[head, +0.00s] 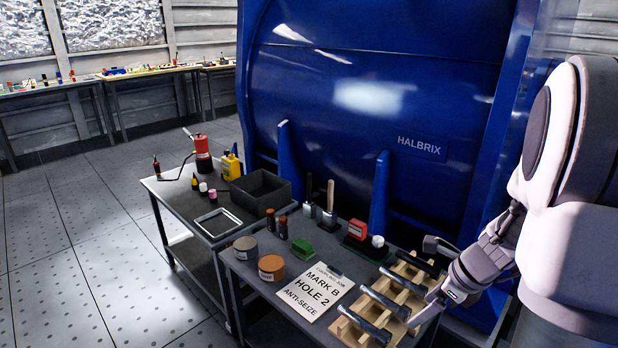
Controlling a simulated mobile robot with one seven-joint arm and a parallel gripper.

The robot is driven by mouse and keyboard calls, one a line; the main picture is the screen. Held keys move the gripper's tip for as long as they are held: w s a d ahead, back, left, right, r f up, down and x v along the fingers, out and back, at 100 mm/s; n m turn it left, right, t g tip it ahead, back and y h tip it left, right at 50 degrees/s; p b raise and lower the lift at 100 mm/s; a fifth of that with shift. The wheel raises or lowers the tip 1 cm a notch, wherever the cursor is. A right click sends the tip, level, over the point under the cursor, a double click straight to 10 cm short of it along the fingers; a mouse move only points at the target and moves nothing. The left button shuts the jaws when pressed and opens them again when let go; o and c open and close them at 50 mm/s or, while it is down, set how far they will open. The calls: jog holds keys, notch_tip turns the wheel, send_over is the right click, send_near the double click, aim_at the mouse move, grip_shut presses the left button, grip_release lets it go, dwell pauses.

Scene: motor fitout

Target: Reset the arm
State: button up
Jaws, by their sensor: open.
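My arm comes in from the right side of the head view, large and pale. My gripper (432,302) points down and left at the right end of the near table, close beside a wooden rack (400,312) that holds several dark bolt-like rods (383,311). It is open, and I see nothing held in it. Its fingertips are small here, and whether they touch the rack is hard to tell.
The near table (262,287) carries a printed card (316,291), round tins (271,267), a green block (302,248) and a red item (357,229). A second table holds a black bin (261,191). A big blue motor housing (345,110) stands behind. Floor at left is clear.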

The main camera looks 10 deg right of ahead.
jog(key=s+a+r+n+h+p, duration=0.1)
jog(key=s+a+r+n, duration=0.2)
jog(key=a+r+n, duration=1.15)
jog(key=s+a+r+n+t+h+b, duration=0.1)
jog(key=s+a+r+n+t+h, duration=0.1)
jog(key=s+n, duration=0.95)
notch_tip(320, 180, up, 15)
jog(key=w+n+p, duration=0.1)
jog(key=n+p, duration=0.1)
jog(key=p, duration=1.3)
jog(key=shift+d, duration=0.15)
